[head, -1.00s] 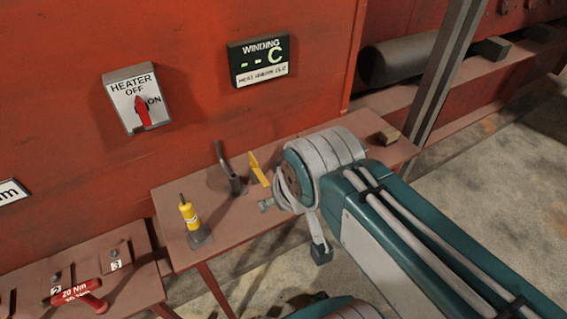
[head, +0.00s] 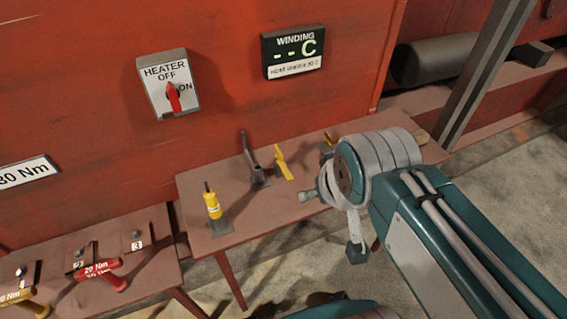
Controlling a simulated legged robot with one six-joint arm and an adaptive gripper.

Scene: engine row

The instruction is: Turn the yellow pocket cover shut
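A thin yellow flat piece (head: 281,162) stands up on the brown bench, left of my arm's joint. A smaller yellow piece (head: 328,146) shows behind it, partly hidden by my arm. I cannot tell which of these, if either, is the pocket cover, or whether a cover is open or shut. My arm (head: 430,225) reaches in from the lower right, its grey and teal joint in front of the bench.
The brown bench (head: 262,203) also carries a yellow-bodied tool (head: 213,203) in a dark stand and a grey handled tool (head: 252,160). A heater switch (head: 168,84) and winding display (head: 292,51) hang on the red wall. A lower bench (head: 150,262) holds red and yellow torque wrenches.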

